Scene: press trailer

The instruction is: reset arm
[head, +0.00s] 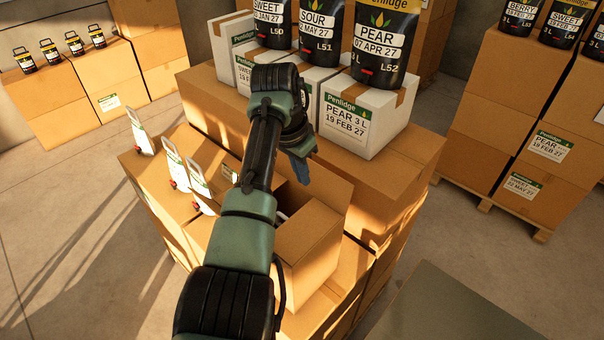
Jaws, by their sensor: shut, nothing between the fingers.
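My arm reaches forward over the box stack in the middle of the head view. My gripper (301,172) points down with blue fingers, shut and empty, just in front of the white "PEAR 3 L" box. An open cardboard box (305,240) with raised flaps stands below and in front of it. My arm hides part of this box and most of its inside. I cannot tell whether the fingertips are above the box opening or behind its raised flap.
White boxes (362,122) bear black pouches (383,45) at the back. Several white pouches (172,166) with green labels stand left of my arm. Stacked cartons (530,85) on a pallet stand right, more cartons (110,85) left. Floor (60,210) is clear at left.

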